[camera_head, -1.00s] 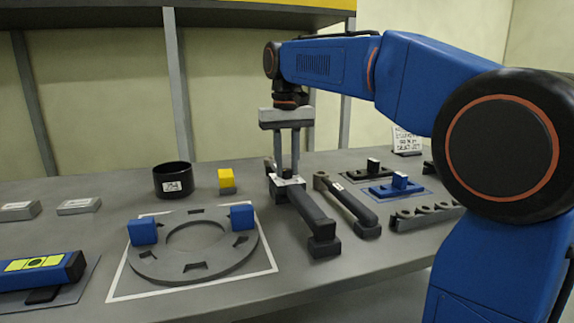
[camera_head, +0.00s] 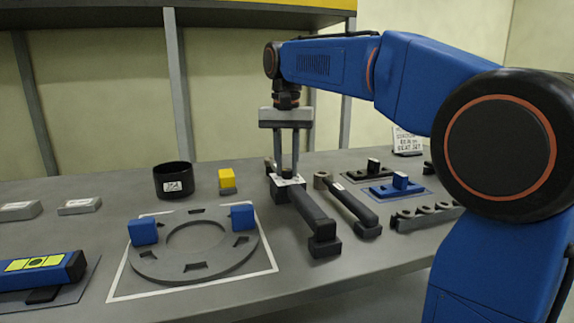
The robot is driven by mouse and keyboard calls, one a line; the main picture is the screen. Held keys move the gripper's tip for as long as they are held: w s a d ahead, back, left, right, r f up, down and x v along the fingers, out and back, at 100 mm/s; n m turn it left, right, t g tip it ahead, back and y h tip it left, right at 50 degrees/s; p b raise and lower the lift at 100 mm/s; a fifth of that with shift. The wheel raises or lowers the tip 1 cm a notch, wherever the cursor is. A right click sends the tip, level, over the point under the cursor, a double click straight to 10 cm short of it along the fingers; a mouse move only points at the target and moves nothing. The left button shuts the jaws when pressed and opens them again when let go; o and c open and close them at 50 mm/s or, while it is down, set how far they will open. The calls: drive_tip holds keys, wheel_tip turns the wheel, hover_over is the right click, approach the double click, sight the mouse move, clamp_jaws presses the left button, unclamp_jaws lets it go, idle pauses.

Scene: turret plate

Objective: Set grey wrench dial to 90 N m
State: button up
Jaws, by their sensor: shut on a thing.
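A dark grey wrench (camera_head: 313,212) lies with its handle toward the front on the grey bench, resting on small dark blocks. A pale scale plate with dark marks (camera_head: 290,180) is at its head end. My gripper (camera_head: 286,172) points straight down there, its two fingers shut on the small dial at the head. The fingers hide most of the dial, and the scale marks are too small to read. A second wrench (camera_head: 350,200) lies just to the right, apart from my gripper.
A grey ring plate (camera_head: 160,265) with two blue blocks lies left of the wrench. A black cup (camera_head: 173,180) and a yellow-and-grey block (camera_head: 227,181) stand behind it. A blue fixture (camera_head: 396,187) and a notched rack (camera_head: 426,215) are at right.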

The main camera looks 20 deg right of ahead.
sight(287, 170)
drive_tip(key=o, duration=1.1)
drive_tip(key=shift+c, duration=0.2)
drive_tip(key=shift+r, duration=0.1)
wheel_tip(287, 170, up, 12)
drive_tip(key=shift+s, duration=0.1)
